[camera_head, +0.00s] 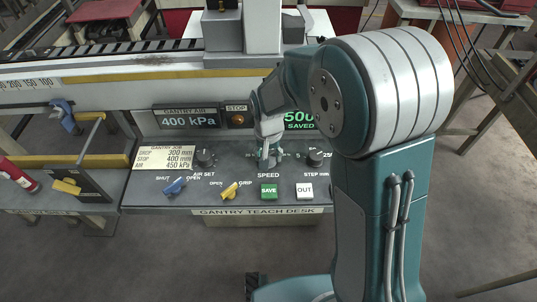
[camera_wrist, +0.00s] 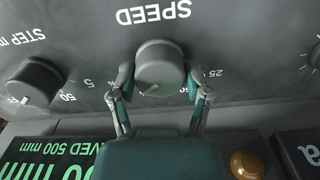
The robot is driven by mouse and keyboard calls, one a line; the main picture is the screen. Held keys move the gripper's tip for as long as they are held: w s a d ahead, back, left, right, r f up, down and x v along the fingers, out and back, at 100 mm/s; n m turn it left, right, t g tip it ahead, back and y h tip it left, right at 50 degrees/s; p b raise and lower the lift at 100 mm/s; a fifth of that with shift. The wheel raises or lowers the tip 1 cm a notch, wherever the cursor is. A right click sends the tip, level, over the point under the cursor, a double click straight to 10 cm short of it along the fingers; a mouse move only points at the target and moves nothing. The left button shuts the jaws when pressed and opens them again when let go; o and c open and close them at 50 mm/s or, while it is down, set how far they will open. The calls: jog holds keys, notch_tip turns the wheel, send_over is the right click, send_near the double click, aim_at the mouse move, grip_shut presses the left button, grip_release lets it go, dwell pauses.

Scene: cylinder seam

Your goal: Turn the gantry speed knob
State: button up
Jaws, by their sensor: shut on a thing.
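The gantry speed knob (camera_wrist: 160,66) is a dark grey round knob with a light pointer mark on its rim. In the head view my gripper (camera_head: 269,155) is at the middle of the teach desk (camera_head: 150,206) and hides most of the speed knob. Scale numbers 5 and 25 show on either side of the knob in the wrist view.
The step knob (camera_head: 316,158) is to the right and the air set knob (camera_head: 204,158) to the left. A blue lever (camera_head: 175,186), a yellow lever (camera_head: 230,190), a green SAVE button (camera_head: 269,191) and a white OUT button (camera_head: 304,191) line the front. An orange STOP button (camera_head: 238,119) is behind.

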jog(key=n, duration=0.3)
jog(key=shift+s+f+n, duration=0.2)
jog(key=shift+n, duration=0.1)
jog(key=n, duration=0.3)
jog(key=shift+n, duration=0.4)
jog(key=n, duration=0.4)
jog(key=shift+n, duration=1.8)
jog(key=o, duration=1.2)
jog(key=shift+w, duration=0.1)
jog(key=shift+r, duration=0.1)
